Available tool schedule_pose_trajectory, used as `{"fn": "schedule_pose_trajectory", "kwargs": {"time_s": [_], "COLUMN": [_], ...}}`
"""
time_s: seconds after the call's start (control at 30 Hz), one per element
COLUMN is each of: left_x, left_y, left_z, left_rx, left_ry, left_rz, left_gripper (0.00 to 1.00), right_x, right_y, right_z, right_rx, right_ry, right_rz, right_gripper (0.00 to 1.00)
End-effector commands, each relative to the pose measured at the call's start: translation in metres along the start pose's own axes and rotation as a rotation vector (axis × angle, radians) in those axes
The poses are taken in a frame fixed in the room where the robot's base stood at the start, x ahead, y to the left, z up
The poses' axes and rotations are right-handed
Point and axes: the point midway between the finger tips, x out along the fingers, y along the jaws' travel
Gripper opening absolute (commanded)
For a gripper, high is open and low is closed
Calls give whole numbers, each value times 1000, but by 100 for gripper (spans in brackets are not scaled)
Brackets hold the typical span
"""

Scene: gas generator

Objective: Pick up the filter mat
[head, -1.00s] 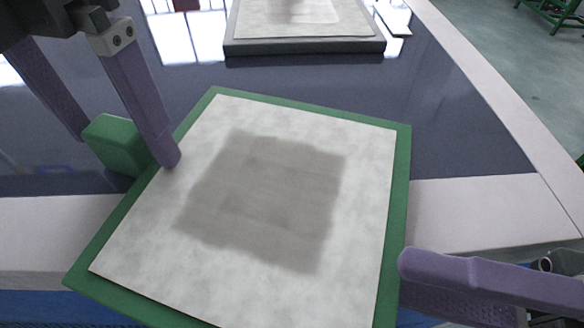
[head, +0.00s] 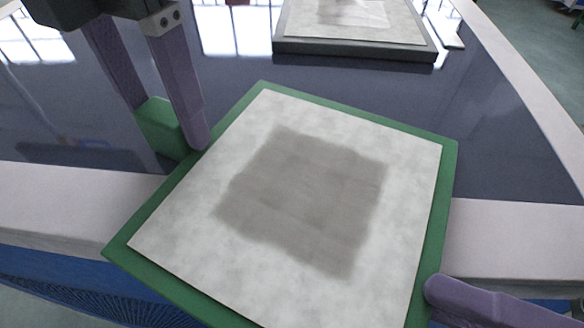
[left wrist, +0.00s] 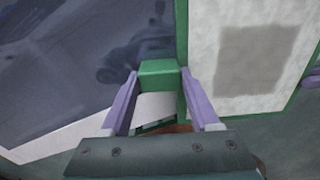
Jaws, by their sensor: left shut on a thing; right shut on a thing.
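A white filter mat (head: 400,170) with a grey square patch lies on a green board (head: 235,110). The board is in front of me, turned at an angle over the table's near edge. My left gripper (head: 178,135) is shut on the green block (head: 158,128) on the board's left side. The left wrist view shows this block (left wrist: 158,72) between the two purple fingers (left wrist: 160,95). My right gripper (head: 440,300) is shut at the board's right edge; its hold is partly hidden. A similar mat (head: 355,20) lies on a dark grey slab at the back.
The dark, glossy table top (head: 500,150) has a pale border (head: 510,225). The dark grey slab (head: 350,50) stands on it behind the board. The table top between board and slab is clear. A blue surface (head: 60,285) shows below the near edge.

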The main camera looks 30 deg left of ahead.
Motion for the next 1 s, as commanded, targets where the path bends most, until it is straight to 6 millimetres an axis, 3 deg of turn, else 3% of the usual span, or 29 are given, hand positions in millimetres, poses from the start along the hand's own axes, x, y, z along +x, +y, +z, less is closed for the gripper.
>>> {"fn": "schedule_pose_trajectory", "kwargs": {"time_s": [1.0], "left_x": [-7], "left_y": [0], "left_z": [0], "left_rx": [0], "left_ry": [-1], "left_rz": [1], "left_gripper": [0], "right_x": [0], "right_y": [-7], "right_z": [0], "right_rx": [0], "right_ry": [1], "right_rz": [0], "right_gripper": [0]}}
